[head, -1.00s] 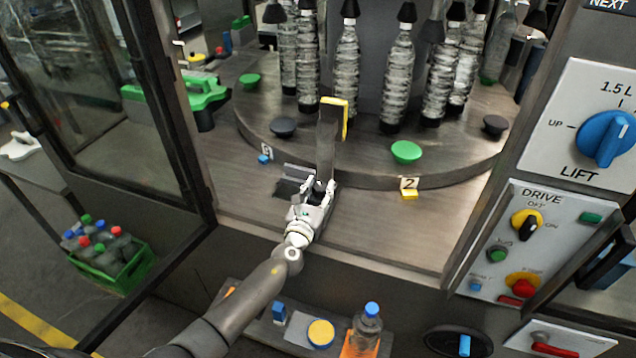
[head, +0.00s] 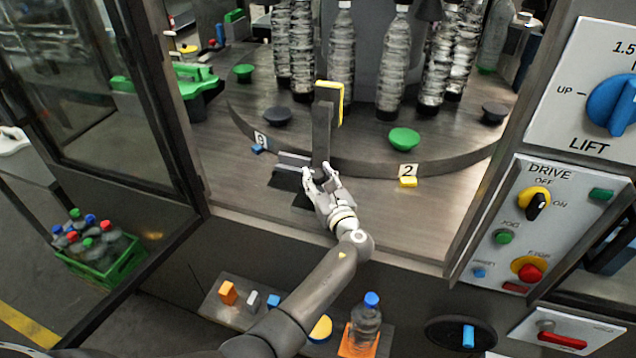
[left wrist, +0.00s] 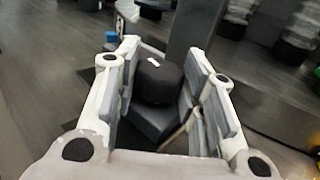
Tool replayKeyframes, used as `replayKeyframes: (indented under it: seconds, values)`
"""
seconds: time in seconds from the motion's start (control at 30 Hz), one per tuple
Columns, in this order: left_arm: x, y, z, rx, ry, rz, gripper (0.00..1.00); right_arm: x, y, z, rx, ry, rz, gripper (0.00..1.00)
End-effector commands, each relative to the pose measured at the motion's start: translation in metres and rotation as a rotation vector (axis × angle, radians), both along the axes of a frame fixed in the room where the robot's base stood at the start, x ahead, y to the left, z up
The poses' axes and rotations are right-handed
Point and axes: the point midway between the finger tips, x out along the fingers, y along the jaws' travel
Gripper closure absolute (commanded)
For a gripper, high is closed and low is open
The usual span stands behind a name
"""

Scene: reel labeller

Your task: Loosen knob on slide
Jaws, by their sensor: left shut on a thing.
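The slide's dark upright post (head: 322,135) with a yellow pad (head: 341,98) stands at the front edge of the round table. A black knob (left wrist: 158,80) with a small white mark sits on the slide's dark base, low beside the post. My left gripper (head: 320,176) is at the foot of the post, and its fingers hide most of the knob in the head view. In the left wrist view the fingers (left wrist: 158,75) stand on both sides of the knob, shut on it. My right gripper is not in view.
The round table (head: 370,158) carries several clear bottles and green and black discs. A control panel (head: 520,225) stands at right, an open glass door at left. A shelf below holds a bottle (head: 366,318).

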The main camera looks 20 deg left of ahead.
Motion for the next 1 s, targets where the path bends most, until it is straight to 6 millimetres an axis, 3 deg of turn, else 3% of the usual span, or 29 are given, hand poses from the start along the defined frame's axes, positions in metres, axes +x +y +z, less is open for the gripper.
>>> replayKeyframes:
  seconds: [0.47, 0.5, 0.63, 1.0]
  values:
    - [0.0008, 0.0005, 0.0018, 0.001, -0.003, 0.016, 0.86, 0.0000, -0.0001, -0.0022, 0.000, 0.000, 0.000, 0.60]
    - [0.0008, 0.0005, 0.0019, 0.001, -0.003, 0.016, 0.60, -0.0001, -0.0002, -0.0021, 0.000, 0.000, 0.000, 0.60]
    - [0.0006, 0.0005, 0.0016, 0.001, -0.003, 0.016, 0.43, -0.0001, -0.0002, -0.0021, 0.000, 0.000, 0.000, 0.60]
    - [0.0004, 0.0002, 0.0007, 0.001, -0.001, 0.015, 0.40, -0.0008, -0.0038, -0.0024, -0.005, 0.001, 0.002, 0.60]
